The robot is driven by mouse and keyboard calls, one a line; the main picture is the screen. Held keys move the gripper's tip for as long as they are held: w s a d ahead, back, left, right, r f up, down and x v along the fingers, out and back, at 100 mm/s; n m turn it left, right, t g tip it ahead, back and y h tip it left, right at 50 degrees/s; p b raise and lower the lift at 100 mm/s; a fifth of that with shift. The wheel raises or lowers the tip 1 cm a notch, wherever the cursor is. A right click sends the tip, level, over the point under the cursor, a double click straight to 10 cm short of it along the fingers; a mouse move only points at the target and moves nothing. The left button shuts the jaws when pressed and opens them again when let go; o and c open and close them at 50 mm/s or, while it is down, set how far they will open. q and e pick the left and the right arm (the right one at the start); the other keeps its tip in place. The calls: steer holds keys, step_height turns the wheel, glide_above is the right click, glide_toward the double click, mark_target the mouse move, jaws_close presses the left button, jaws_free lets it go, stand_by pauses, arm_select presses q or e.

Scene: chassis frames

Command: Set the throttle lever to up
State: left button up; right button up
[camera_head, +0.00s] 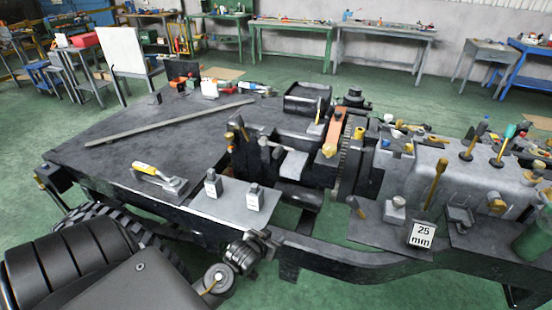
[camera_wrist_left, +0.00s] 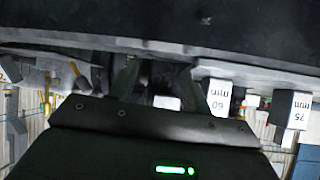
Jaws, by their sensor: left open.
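No lever carries a readable throttle label, so I cannot tell which one is the throttle lever. On the right of the head view stand a yellow-handled lever (camera_head: 435,184), a black-knobbed lever (camera_head: 474,140) and a teal-knobbed lever (camera_head: 506,142), all leaning somewhat to the right. My left gripper (camera_head: 258,246) is low at the near edge of the chassis, left of these levers and apart from them. In the left wrist view its dark fingers (camera_wrist_left: 155,86) are spread, with nothing clearly held between them. My right gripper is out of sight.
Two labelled blocks (camera_head: 212,185) (camera_head: 254,199) stand on a grey plate near the left gripper. A 25 mm block (camera_head: 422,234) is at the near right edge.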

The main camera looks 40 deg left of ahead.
arm_select(q)
steer(key=w+a+r+n+t+y, duration=0.2)
steer(key=w+a+r+t, duration=0.2)
steer(key=w+a+r, duration=0.35)
steer(key=n+t+y, duration=0.1)
steer(key=t+y, duration=0.1)
glide_toward(275, 156)
steer(key=p+x, duration=0.1)
steer(key=x, duration=1)
jaws_close()
